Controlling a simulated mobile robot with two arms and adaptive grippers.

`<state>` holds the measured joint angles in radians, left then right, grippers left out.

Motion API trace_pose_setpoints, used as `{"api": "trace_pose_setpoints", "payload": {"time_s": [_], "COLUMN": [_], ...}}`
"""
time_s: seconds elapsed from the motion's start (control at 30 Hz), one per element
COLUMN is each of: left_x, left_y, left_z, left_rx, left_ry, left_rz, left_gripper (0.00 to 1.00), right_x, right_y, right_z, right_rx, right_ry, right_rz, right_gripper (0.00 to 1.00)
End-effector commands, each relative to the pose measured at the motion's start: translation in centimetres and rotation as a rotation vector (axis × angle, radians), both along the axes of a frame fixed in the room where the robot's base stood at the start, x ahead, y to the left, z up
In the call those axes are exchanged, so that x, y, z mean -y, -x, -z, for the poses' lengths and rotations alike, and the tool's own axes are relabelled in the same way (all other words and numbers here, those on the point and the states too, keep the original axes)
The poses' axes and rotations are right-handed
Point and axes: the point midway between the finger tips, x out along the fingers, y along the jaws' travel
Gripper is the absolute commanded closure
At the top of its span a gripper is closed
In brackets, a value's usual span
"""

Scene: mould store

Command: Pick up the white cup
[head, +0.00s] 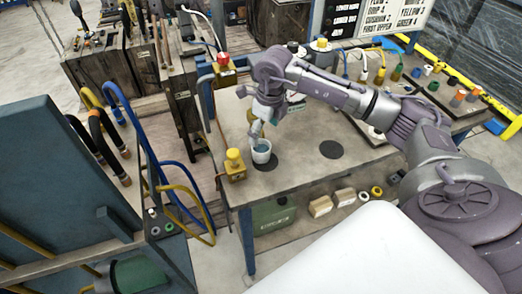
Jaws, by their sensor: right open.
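The white cup (261,155) stands upright near the left front edge of the grey workbench (300,180), at a dark round spot. Something bluish shows inside its rim. My right gripper (256,132) points down just above and behind the cup. It is open, and its fingers are at the cup's rim. I cannot tell whether they touch it. My left gripper is not in view.
A yellow-topped box (235,165) stands close left of the cup. A red-knobbed box (224,67) is at the bench's back left corner. A dark disc (332,149) lies right of the cup, with bare bench around it. Hoses and mould blocks crowd the left.

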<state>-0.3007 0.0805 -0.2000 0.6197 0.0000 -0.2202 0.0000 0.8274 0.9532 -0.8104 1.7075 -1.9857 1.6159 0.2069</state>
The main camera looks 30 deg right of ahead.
Motion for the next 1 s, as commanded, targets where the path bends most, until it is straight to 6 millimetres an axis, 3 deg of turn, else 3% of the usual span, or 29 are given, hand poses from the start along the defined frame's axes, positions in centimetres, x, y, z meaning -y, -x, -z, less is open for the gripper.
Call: {"api": "trace_pose_setpoints", "payload": {"time_s": [0.37, 0.6, 0.87, 1.0], "left_x": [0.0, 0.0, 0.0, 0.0], "left_y": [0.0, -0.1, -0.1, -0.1], "left_z": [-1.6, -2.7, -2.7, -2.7], "left_rx": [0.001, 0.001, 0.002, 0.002], "left_ry": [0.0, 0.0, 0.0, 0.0], "left_rz": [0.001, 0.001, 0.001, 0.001], "left_gripper": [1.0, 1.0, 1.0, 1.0], "right_x": [-0.3, -0.5, -0.5, -0.5], "right_y": [-0.3, -0.6, -0.7, -0.7], "right_z": [3.5, 6.9, 7.5, 7.5], "right_rx": [-0.004, -0.001, 0.001, 0.001], "right_ry": [-0.002, -0.003, -0.003, -0.003], "right_rz": [0.0, 0.0, 0.0, 0.0], "right_gripper": [0.1, 0.1, 0.1, 0.29]}}
